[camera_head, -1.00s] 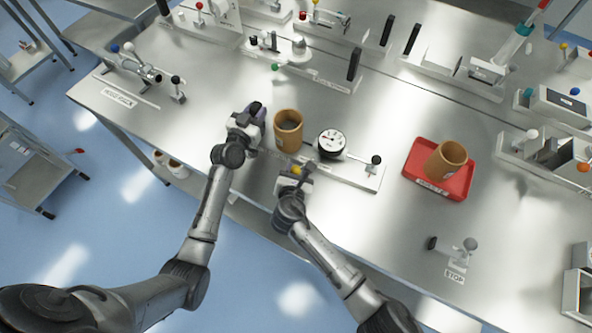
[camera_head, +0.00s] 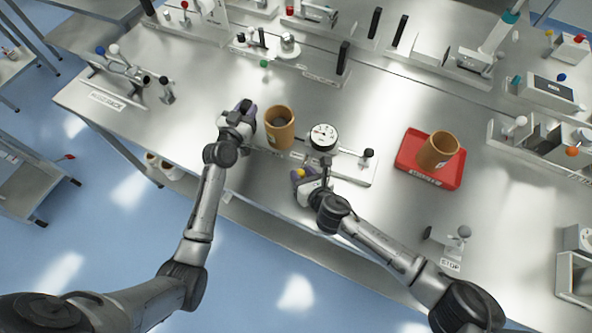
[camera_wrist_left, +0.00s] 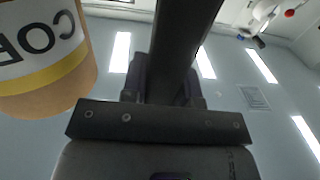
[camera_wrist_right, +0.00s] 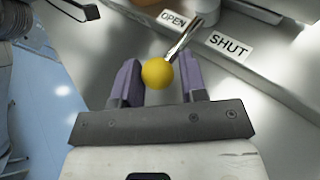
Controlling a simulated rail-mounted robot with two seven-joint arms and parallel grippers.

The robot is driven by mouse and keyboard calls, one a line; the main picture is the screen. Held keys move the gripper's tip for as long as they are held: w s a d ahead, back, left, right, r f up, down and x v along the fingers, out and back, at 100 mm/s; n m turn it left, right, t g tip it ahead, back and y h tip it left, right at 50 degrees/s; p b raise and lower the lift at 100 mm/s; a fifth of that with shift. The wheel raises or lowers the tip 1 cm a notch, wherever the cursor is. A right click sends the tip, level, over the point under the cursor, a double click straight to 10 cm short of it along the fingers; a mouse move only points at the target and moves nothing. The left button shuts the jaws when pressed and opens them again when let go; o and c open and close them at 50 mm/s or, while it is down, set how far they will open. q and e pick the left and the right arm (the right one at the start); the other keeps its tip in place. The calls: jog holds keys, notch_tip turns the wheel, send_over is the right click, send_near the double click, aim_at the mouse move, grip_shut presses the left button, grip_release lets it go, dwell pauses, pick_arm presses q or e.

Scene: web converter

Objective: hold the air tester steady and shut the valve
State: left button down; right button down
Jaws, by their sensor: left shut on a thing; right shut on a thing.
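The air tester is a long plate (camera_head: 352,173) with a round white-faced gauge (camera_head: 323,135) near the bench front. My left gripper (camera_head: 242,113) is shut on an upright black grip (camera_wrist_left: 182,45) left of the brown core (camera_head: 279,128). The grip's foot is hidden. My right gripper (camera_head: 303,179) is shut on the yellow ball (camera_wrist_right: 157,73) of the valve lever, in front of the gauge. The right wrist view shows the metal lever (camera_wrist_right: 184,43) reaching from the ball up between the OPEN label (camera_wrist_right: 173,19) and the SHUT label (camera_wrist_right: 230,45). The lever's pivot is hidden.
A red tray (camera_head: 405,164) with a brown core (camera_head: 438,149) stands to the right. A STOP stand (camera_head: 450,265) is near the front edge. A black-knobbed post (camera_head: 367,157) rises at the plate's right end. Other fixtures line the back. Bare bench lies right of the plate.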

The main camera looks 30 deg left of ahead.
pick_arm(q)
jog(key=shift+d+f, duration=0.1)
jog(key=shift+f, duration=0.6)
pick_arm(e)
jog(key=d+n+g, duration=0.1)
jog(key=n+g+y, duration=0.1)
jog(key=shift+w+d+n, duration=0.3)
jog(key=shift+w+d, duration=0.1)
pick_arm(q)
jog(key=shift+s, duration=0.1)
pick_arm(e)
jog(key=shift+w+d+f+n+g+y, duration=0.1)
jog(key=shift+w+d+n+g+y, duration=0.15)
jog(key=shift+n+g, duration=0.3)
jog(key=shift+w+d+r+n+g+y, duration=0.15)
jog(key=shift+d+n+g, duration=0.2)
jog(key=shift+g, duration=0.3)
jog(key=shift+w+d+f+n+g+y, duration=0.2)
jog(key=shift+d+n+g, duration=0.15)
jog(key=shift+g, duration=0.25)
jog(key=c, duration=0.8)
grip_release()
jog(key=v, duration=1.2)
jog(key=shift+w+a, duration=0.1)
jog(key=shift+w, duration=0.05)
pick_arm(q)
jog(key=shift+r+p, duration=0.4)
jog(key=shift+r, duration=0.05)
pick_arm(e)
jog(key=shift+r, duration=0.55)
